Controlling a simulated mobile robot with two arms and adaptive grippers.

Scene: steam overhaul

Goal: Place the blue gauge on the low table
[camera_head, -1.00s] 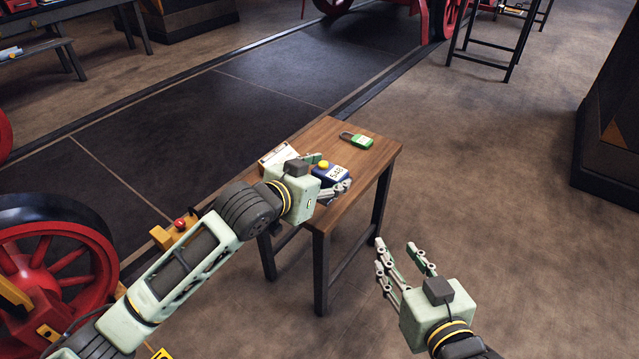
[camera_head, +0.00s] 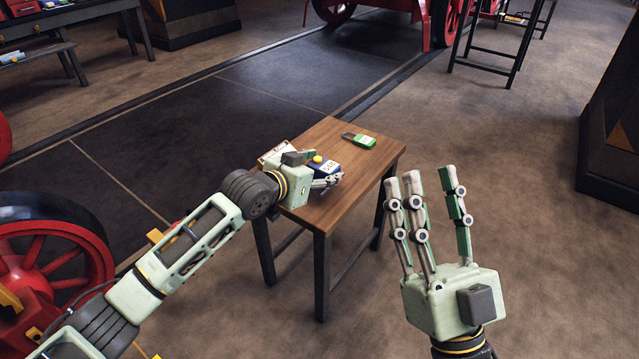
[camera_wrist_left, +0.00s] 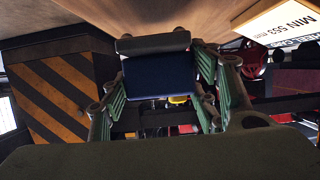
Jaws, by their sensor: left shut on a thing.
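The blue gauge (camera_head: 328,165), with a white label and a yellow knob, is at the low wooden table (camera_head: 351,188), over the left part of its top. My left gripper (camera_head: 323,172) is shut on it; the fingers partly hide it. In the left wrist view the gauge (camera_wrist_left: 160,77) shows as a blue block between the green-padded fingers (camera_wrist_left: 160,95). I cannot tell whether its underside touches the tabletop. My right gripper (camera_head: 430,212) is open and empty, with its fingers pointing up, to the right of the table.
A green padlock-like item (camera_head: 360,140) lies at the table's far corner. A white paper or clipboard (camera_head: 275,152) lies at its left edge, partly behind my left gripper. The tabletop's front and right are clear. A red wheel (camera_head: 45,255) stands at the left.

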